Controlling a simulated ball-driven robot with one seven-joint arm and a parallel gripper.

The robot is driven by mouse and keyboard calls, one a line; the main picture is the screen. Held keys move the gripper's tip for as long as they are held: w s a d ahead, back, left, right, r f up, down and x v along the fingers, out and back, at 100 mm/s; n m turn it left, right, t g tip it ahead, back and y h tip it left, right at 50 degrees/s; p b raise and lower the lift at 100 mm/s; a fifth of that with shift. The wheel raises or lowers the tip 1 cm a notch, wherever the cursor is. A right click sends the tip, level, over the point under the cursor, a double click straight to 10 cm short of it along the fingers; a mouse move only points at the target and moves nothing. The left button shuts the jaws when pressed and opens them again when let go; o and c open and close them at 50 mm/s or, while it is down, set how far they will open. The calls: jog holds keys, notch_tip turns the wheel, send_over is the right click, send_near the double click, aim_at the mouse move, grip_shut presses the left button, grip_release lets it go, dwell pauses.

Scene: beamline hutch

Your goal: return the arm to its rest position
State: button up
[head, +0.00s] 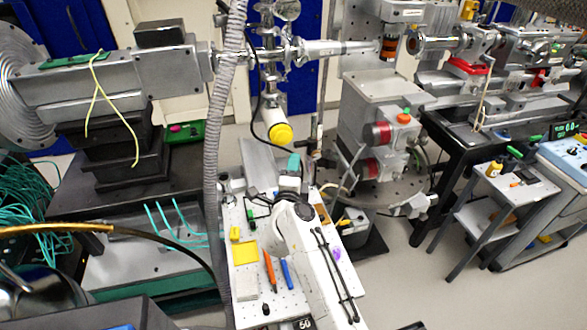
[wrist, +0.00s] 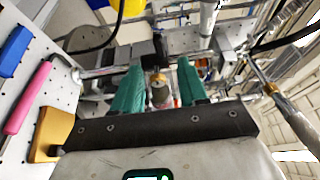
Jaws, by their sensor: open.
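My white arm (head: 318,262) reaches from the lower middle of the head view up over a white perforated board (head: 273,296). My gripper (head: 292,165) is at its far end, partly hidden by the arm. In the wrist view my gripper (wrist: 160,83) shows two teal fingers standing well apart. Nothing appears held between them; the metal parts seen through the gap look farther off.
On the board lie an orange-handled tool (head: 269,270), a blue tool (head: 287,273) and a yellow square (head: 245,253). A grey ribbed hose (head: 216,150) hangs left of the arm. Beamline instruments (head: 383,135) crowd the back. Clear floor (head: 412,268) lies to the right.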

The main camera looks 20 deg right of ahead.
jog(key=shift+s+a, duration=0.3)
jog(key=shift+s, duration=0.35)
jog(key=s+a+r+n+t+y, duration=0.2)
jog(key=s+r+n+t+y, duration=0.3)
jog(key=n+y, duration=0.5)
jog(key=s+a+f+n+g+y, duration=0.25)
jog(key=s+n+g+y, duration=0.25)
jog(key=s+n, duration=0.45)
jog(key=s+d+f+g+h, duration=0.2)
jog(key=s+d+f+g, duration=0.3)
jog(key=s, duration=0.6)
jog(key=s+d+f+n+g+h+b, duration=0.1)
jog(key=s+d+f+g+h, duration=0.2)
jog(key=s, duration=0.8)
jog(key=s+d+f+n+g+h, duration=0.1)
jog(key=s+d+f+g+h, duration=0.2)
jog(key=s+d+f+g, duration=0.4)
jog(key=s+d+f, duration=0.1)
jog(key=s+f, duration=0.2)
jog(key=s, duration=0.2)
jog(key=shift+g, duration=0.3)
